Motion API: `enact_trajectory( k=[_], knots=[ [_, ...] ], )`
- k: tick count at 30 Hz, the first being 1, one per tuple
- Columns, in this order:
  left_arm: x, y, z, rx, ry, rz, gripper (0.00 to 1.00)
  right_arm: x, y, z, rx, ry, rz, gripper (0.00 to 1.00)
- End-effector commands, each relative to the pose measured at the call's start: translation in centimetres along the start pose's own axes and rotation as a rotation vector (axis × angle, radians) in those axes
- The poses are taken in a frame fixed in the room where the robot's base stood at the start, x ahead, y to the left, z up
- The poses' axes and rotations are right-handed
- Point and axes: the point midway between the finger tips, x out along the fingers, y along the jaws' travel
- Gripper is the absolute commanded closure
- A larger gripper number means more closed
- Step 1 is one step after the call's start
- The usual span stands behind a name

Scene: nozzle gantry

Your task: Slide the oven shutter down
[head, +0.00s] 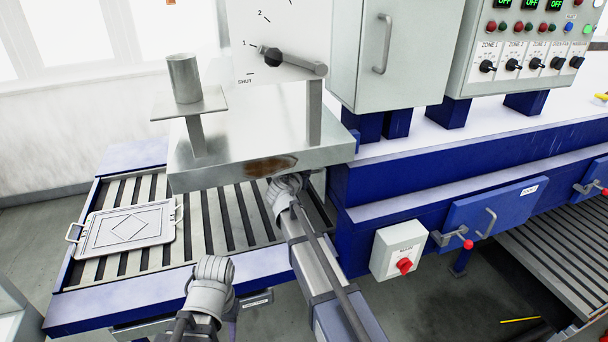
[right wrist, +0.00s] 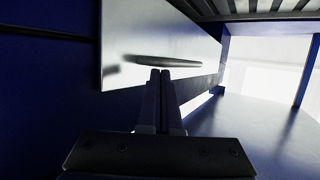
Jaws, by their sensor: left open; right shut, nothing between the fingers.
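A pale scale plate (head: 262,42) marked SHUT, 1 and 2 stands above the grey metal hood (head: 230,135) at the oven's mouth. A black knob (head: 271,57) with a grey bar sits by mark 1. My right gripper (head: 282,186) is at the hood's front lower edge, shut and empty. In the right wrist view its closed fingers (right wrist: 160,76) point at a pale metal panel (right wrist: 125,35) with a long dark bar (right wrist: 168,61); I cannot tell whether they touch it. I cannot tell for sure that this panel is the shutter. My left gripper (head: 212,268) is open above the conveyor's front edge.
A tray (head: 128,228) with two handles lies on the slatted conveyor (head: 235,215) at left. A blue oven body (head: 345,195) with a red-knob switch box (head: 399,250) and a latched blue door (head: 490,215) stands at right. A metal cup (head: 184,78) stands on a small shelf.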

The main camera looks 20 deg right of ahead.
Motion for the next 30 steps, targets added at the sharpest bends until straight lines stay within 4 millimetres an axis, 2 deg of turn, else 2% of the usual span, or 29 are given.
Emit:
enact_trajectory(
  k=[7, 11, 25, 30],
  knots=[
    [0.1, 0.0, 0.0, 0.0, 0.0, 0.0, 0.56, 0.0, 0.0, 0.1, 0.0, 0.0, 0.0, 1.0],
    [0.9, 0.1, -0.1, 0.0, 0.0, 0.0, 0.56, 0.3, 0.0, 0.9, 0.0, 0.0, 0.0, 1.0],
    [7.9, 0.8, -0.5, -0.003, 0.0, 0.0, 0.56, 2.6, 0.0, 7.5, 0.001, 0.0, 0.001, 1.0],
    [9.1, 0.9, -0.5, -0.003, 0.0, 0.0, 0.56, 3.1, 0.0, 8.6, 0.001, 0.0, 0.001, 1.0]
  ],
)
